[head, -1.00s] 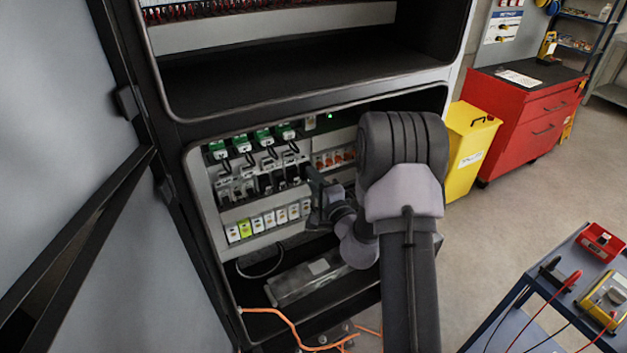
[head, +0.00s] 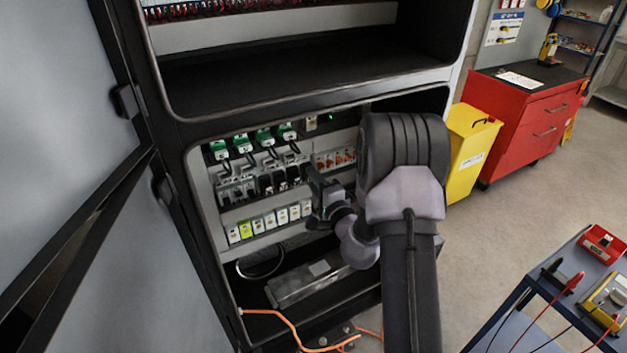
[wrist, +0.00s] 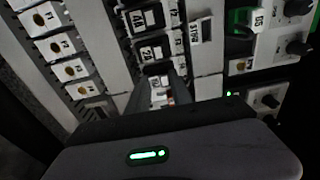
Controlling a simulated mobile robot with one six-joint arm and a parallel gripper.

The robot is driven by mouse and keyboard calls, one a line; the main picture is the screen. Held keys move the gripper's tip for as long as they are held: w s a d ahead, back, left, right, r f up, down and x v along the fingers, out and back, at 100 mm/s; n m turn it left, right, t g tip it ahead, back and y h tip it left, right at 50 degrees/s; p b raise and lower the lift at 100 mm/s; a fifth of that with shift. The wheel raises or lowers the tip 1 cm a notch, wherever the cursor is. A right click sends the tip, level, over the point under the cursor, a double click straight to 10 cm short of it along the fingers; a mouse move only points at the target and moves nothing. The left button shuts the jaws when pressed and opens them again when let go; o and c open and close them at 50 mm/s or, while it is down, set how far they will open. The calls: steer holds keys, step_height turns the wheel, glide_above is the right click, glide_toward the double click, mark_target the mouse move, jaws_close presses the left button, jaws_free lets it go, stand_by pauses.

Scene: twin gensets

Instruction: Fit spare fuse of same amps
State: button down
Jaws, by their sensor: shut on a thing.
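My gripper (head: 314,178) reaches into the lower bay of the open cabinet, at the right end of the row of dark fuse carriers (head: 279,180). In the wrist view its two fingers (wrist: 158,92) are close together, shut on a small pale part (wrist: 159,88) with a reddish mark. The part looks like a fuse or its holder, but its amp rating cannot be read. Labelled black-and-white carriers (wrist: 150,20) stand just beyond the fingers. Whether the held part is seated or free of the row is unclear.
A lower row of white and yellow modules (head: 268,222) runs below the carriers. Green plugs (head: 264,137) with dark leads sit above, and orange-marked units (head: 334,158) to the right. The cabinet walls are close around my arm. A cart (head: 545,272) with meters stands at right.

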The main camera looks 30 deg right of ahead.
steer(key=shift+w, duration=0.1)
steer(key=c, duration=1.1)
jaws_free()
steer(key=shift+o, duration=0.2)
